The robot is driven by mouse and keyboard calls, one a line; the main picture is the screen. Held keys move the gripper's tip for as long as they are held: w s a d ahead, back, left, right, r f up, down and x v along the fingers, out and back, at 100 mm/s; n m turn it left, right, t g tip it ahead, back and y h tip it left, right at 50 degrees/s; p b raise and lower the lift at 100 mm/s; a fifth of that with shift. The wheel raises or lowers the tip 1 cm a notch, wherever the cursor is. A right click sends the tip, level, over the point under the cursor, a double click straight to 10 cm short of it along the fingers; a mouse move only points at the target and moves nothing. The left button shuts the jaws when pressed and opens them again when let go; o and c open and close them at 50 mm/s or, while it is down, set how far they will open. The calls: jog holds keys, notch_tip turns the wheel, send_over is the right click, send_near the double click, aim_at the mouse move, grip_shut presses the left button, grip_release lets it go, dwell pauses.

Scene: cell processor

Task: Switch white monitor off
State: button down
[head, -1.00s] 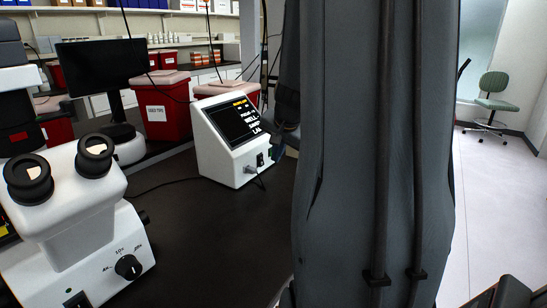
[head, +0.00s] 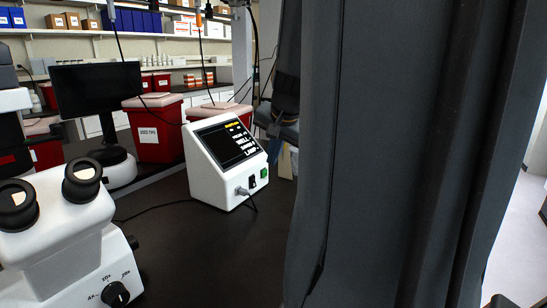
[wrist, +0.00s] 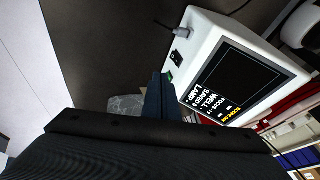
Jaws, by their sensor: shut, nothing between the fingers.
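The white monitor (head: 207,183) stands on the black bench, its sloped dark screen (head: 228,146) lit with yellow and white text. Its lower front has a black rocker switch (head: 252,182), a plugged-in cable and a green button (head: 264,173) near the right edge. In the wrist view the monitor (wrist: 202,24) lies upper right, with the black switch (wrist: 177,58) and the green button (wrist: 169,76) partly hidden. My gripper (wrist: 157,78) is shut and empty, its tips close beside the green button; I cannot tell if they touch. In the head view my arm hides much of the right side.
A white microscope (head: 65,235) stands at the front left. Red bins (head: 156,130) and a dark display (head: 98,88) stand behind. A black cable crosses the bench to the monitor. Bare bench (head: 200,255) lies in front of the monitor.

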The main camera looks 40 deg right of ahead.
aim_at(253, 182)
jog(key=shift+s+f, duration=0.2)
jog(key=shift+f, duration=0.5)
jog(key=x, duration=1)
jog(key=shift+w+a+f+p, duration=0.15)
jog(key=shift+w+p, duration=0.05)
jog(key=shift+w, duration=0.3)
jog(key=shift+w+a+f+p, duration=0.1)
jog(key=shift+w+p, duration=0.1)
jog(key=shift+w, duration=0.3)
jog(key=shift+w+a+f, duration=0.1)
jog(key=shift+w+f, duration=0.1)
jog(key=shift+w, duration=0.45)
jog(key=shift+w+f+p, duration=0.15)
jog(key=shift+w+p, duration=0.1)
jog(key=shift+p, duration=0.1)
jog(key=shift+a, duration=0.1)
